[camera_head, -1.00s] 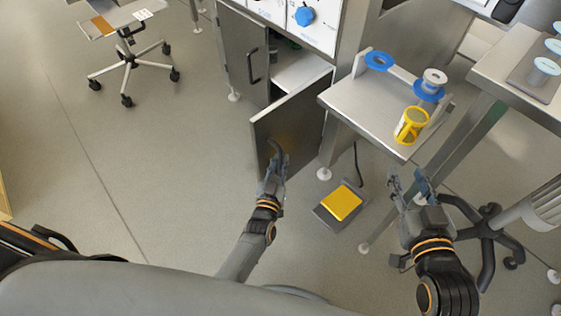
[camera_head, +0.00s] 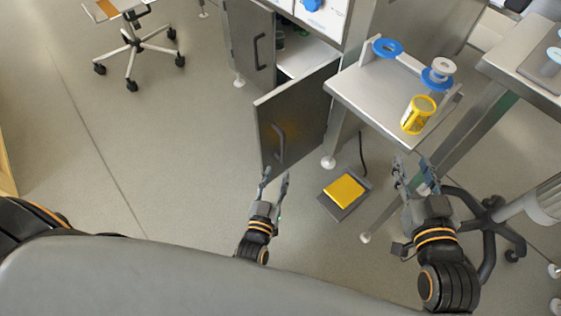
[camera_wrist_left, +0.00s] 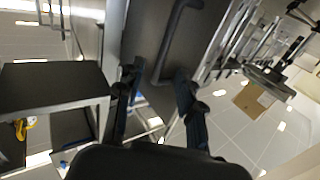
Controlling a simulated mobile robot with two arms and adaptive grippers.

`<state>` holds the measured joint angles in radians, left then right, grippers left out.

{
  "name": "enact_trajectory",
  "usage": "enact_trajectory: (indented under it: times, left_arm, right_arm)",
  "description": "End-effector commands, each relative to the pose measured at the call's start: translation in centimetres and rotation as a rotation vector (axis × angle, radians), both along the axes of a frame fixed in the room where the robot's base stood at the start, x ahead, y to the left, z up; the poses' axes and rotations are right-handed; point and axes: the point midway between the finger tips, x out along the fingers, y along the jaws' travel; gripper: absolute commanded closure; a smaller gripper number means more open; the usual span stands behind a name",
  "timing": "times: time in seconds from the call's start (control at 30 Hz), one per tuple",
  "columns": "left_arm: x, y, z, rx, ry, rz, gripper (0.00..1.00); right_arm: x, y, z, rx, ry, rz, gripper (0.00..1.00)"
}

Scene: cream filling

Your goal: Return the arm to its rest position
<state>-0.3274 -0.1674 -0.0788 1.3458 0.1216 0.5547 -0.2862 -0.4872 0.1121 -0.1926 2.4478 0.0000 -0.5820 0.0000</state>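My left gripper (camera_head: 275,177) is open and empty, with its two fingers apart. It is in front of the open grey cabinet door (camera_head: 300,112), a little below the door's dark handle (camera_head: 279,143). In the left wrist view the open fingers of my left gripper (camera_wrist_left: 158,85) point toward the door, with the handle (camera_wrist_left: 172,42) beyond them and apart from them. My right gripper (camera_head: 414,168) is open and empty, below the small metal side table (camera_head: 375,95).
The side table holds blue-rimmed spools and a yellow-rimmed container (camera_head: 418,115). A yellow foot pedal (camera_head: 344,191) lies on the floor between the grippers. A black chair base (camera_head: 487,228) stands at right.

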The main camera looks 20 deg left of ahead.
Motion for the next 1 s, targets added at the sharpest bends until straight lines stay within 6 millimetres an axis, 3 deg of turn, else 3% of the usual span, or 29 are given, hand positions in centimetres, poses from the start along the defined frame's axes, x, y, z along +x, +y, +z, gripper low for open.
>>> enact_trajectory:
  times: [0.23, 0.8, 0.93, 1.0]
  left_arm:
    - [-2.1, 0.0, 0.0, 0.0, 0.0, 0.001, 0.63]
    - [-2.1, 0.0, 0.0, 0.001, 0.0, 0.0, 0.63]
    - [-1.3, 0.3, 1.3, 0.001, 0.003, -0.02, 0.63]
    - [-0.5, 0.5, 3.0, 0.001, 0.008, -0.046, 0.63]
  right_arm:
    - [0.0, 0.0, 0.0, 0.0, 0.0, 0.0, 0.6]
    - [0.0, 0.0, 0.0, 0.0, 0.0, 0.0, 0.6]
    - [0.0, 0.0, 0.0, 0.0, 0.0, 0.0, 0.6]
    - [0.0, 0.0, 0.0, 0.0, 0.0, 0.0, 0.6]
